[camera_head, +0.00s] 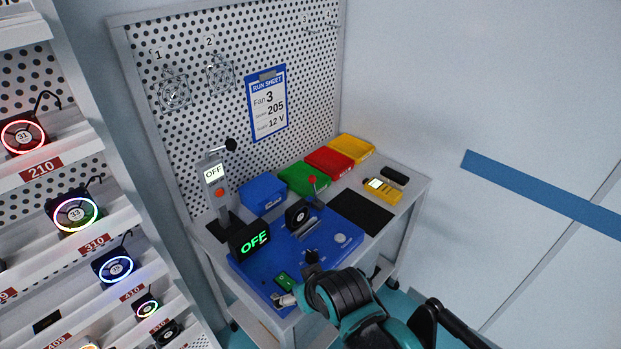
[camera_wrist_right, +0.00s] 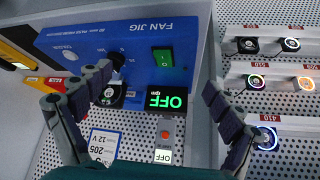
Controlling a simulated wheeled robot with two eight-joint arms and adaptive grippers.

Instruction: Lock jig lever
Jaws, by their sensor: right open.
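The blue fan jig (camera_head: 270,262) lies on the bench and also shows in the right wrist view (camera_wrist_right: 200,30). A black fan (camera_head: 297,215) sits on it; part of it shows beside a finger in the wrist view (camera_wrist_right: 108,96). The jig lever (camera_head: 313,192), topped by a red knob, stands roughly upright behind the fan. The jig's display (camera_head: 252,241) reads OFF, also in the wrist view (camera_wrist_right: 167,101). A green switch (camera_wrist_right: 162,56) is near its front edge. My right gripper (camera_wrist_right: 150,105) is open and empty, above the jig's front. My left gripper is out of view.
Blue, green, red and yellow bins (camera_head: 265,193) line the bench's back. A black mat (camera_head: 360,212) and yellow meter (camera_head: 381,190) lie right. A stand with a second OFF display (camera_head: 214,173) rises at the left. A fan shelf (camera_head: 75,240) stands further left.

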